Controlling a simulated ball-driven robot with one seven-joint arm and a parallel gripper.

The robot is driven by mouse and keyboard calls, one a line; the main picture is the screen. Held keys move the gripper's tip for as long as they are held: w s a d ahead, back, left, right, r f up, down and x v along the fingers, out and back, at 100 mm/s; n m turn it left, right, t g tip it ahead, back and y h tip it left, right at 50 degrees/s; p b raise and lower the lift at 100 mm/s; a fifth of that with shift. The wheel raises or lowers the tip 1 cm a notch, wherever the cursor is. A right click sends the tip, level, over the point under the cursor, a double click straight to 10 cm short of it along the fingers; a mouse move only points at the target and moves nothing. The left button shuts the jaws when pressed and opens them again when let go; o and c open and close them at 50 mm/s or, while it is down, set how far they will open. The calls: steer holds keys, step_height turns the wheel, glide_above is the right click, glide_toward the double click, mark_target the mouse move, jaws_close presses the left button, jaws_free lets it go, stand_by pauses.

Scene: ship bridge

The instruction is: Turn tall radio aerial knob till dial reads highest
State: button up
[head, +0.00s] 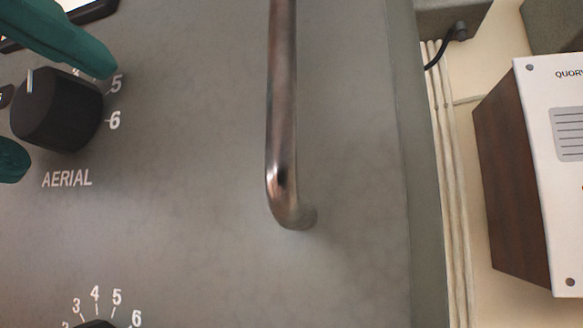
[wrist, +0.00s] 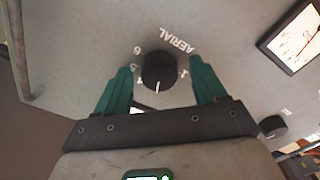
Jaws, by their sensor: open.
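The black AERIAL knob (head: 57,112) sits on the grey radio panel (head: 190,200) at the left of the head view. Its white pointer line faces up and slightly left there, left of the 4; the exact number is hidden. In the wrist view, the knob (wrist: 159,70) stands between the teal fingers of my gripper (wrist: 162,76), its pointer towards the gripper's palm. My gripper (head: 60,112) is open, a finger on either side of the knob; a small gap seems to show. A white dial (wrist: 296,36) with red marking is cut off; its reading is unclear.
A metal handle (head: 282,120) stands out from the panel right of the knob. A numbered scale with another knob (head: 95,324) shows below. Another black knob (wrist: 272,126) is in the wrist view. Cables (head: 450,180) and a brown-sided box (head: 510,180) lie right of the panel.

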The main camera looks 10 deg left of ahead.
steer(key=s+b, duration=0.3)
steer(key=s, duration=0.7)
steer(key=shift+s+a, duration=0.4)
